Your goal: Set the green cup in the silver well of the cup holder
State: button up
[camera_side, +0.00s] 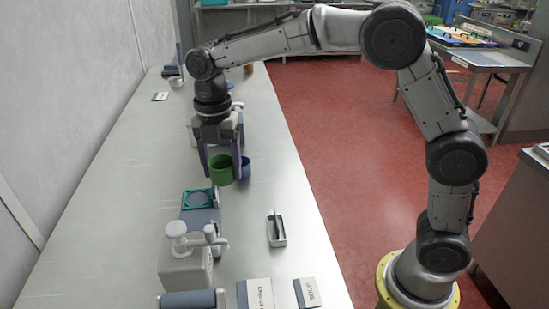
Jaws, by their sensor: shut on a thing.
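The green cup (220,171) is upright between the fingers of my gripper (220,168), which is shut on it. The fingers point down on its left and right sides. A blue cup-like thing (245,168) shows just right of the green cup, partly hidden by my right finger. I cannot tell whether the green cup touches the counter. I cannot make out the cup holder or its silver well for certain; the area behind my gripper is largely covered by it.
A small tray with a dark tool (277,240) and labelled cards (258,293) lie right. The left counter is clear.

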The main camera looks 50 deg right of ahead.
jog(key=shift+w+a+f+n, duration=0.25)
jog(key=shift+a+f+n, duration=0.15)
jog(key=shift+a+f, duration=1.45)
jog(key=shift+w+a+f+n, duration=0.25)
jog(key=shift+a+f+n, duration=0.15)
jog(key=shift+a+f, duration=1.4)
jog(key=shift+w+a+f+n, duration=0.25)
jog(key=shift+a+f+n, duration=0.15)
jog(key=shift+a+f, duration=1.4)
jog(key=shift+d+f, duration=0.2)
jog(key=shift+f, duration=0.4)
jog(key=shift+d+f, duration=0.2)
jog(key=shift+f, duration=0.35)
jog(key=o, duration=1.2)
jog(key=shift+o, duration=0.5)
jog(key=shift+s+f, duration=0.1)
jog(key=shift+o, duration=0.2)
notch_tip(320, 180, up, 7)
